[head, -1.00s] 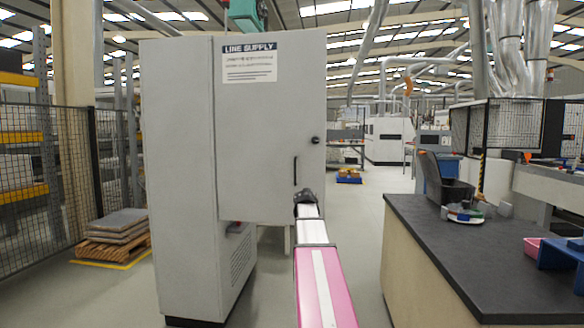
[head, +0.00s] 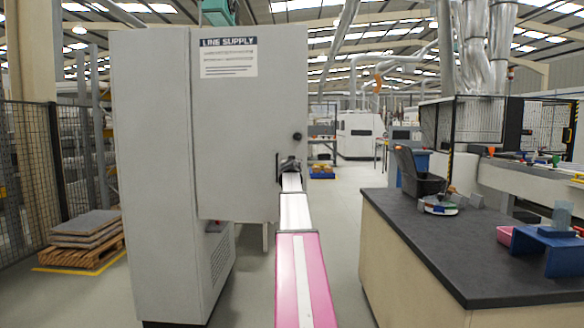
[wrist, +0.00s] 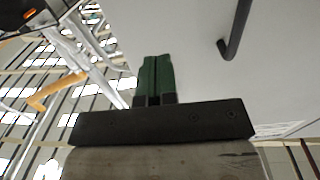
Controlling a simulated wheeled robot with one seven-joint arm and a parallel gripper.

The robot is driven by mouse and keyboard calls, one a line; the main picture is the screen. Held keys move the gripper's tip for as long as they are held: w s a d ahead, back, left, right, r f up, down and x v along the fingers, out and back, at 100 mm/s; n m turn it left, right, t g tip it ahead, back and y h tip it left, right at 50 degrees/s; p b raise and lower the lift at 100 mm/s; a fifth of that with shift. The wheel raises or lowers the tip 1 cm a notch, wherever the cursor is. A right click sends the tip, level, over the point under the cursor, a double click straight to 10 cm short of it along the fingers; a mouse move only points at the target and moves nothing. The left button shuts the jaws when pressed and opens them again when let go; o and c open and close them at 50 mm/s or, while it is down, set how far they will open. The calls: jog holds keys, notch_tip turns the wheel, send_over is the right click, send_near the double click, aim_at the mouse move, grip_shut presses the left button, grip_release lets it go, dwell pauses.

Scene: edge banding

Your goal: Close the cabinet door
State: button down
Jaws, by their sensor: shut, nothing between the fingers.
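The tall grey cabinet (head: 155,180) stands left of centre in the head view. Its door (head: 240,130), with a "LINE SUPPLY" label, stands open and reaches out to the right past the cabinet body. A dark bar handle (head: 279,168) is near the door's right edge, below a round black knob (head: 297,136). My gripper (head: 289,163) is at the door's right part, just right of the handle. In the wrist view my gripper's green fingers (wrist: 155,78) are together and empty, over the pale door face, with the handle (wrist: 235,30) apart to the right. Contact with the door is unclear.
A dark-topped counter (head: 470,240) with a black bin (head: 418,175) and a blue stand (head: 550,248) is at right. A pallet of slabs (head: 85,240) and a mesh fence (head: 30,190) are at left. Floor (head: 330,200) is clear between door and counter.

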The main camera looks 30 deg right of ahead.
jog(key=x, duration=0.6)
jog(key=shift+w+d, duration=0.3)
